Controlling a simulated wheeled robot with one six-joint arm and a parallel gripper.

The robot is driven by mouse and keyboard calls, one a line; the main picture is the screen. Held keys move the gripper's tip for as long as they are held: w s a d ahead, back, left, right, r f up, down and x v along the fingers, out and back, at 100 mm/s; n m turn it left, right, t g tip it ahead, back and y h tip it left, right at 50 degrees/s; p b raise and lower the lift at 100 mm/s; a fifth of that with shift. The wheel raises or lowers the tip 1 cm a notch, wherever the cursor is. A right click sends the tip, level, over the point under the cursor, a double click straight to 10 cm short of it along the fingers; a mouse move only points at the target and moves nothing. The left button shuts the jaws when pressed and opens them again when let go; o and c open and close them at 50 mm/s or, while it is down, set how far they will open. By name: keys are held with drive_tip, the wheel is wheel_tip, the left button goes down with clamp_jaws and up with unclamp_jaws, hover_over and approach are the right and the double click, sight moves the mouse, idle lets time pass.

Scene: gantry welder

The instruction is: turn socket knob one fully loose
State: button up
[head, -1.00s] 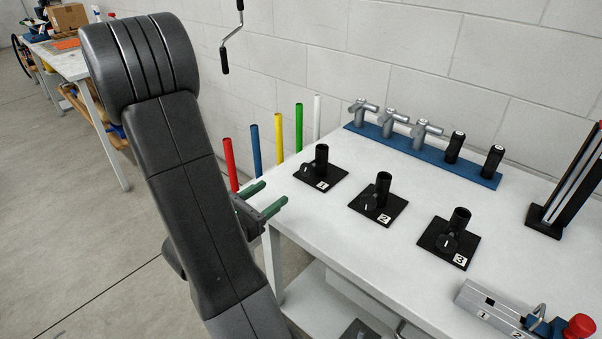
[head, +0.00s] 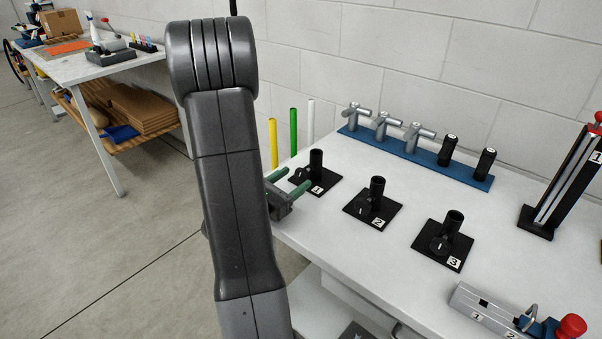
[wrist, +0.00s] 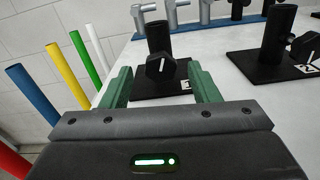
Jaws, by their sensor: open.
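Socket one (head: 316,160) is a black upright tube on a black plate labelled 1, at the table's left edge. In the wrist view its black knob (wrist: 162,66) has a white mark and sits on the near side of the tube (wrist: 158,38). My gripper (head: 292,184) has green fingers and is open. In the wrist view the fingers (wrist: 160,82) stand apart to the left and right, with the knob showing between and beyond them. I cannot tell whether they touch it.
Socket two (head: 377,190) and socket three (head: 453,224) stand to the right. A blue rack (head: 405,152) with grey T-handles and black grips lies at the back. Coloured rods (head: 293,132) stand beyond the table's left edge. A black stand (head: 565,185) is at the right.

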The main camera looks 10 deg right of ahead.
sight(299, 175)
drive_tip(key=shift+x, duration=1.9)
drive_tip(key=c, duration=1)
drive_tip(key=shift+o, duration=0.2)
drive_tip(key=shift+n, duration=2)
drive_tip(key=o, duration=1)
drive_tip(key=shift+c, duration=0.2)
drive_tip(key=shift+a, duration=0.1)
drive_tip(key=v, duration=1.3)
drive_tip(key=shift+s+a, duration=0.25)
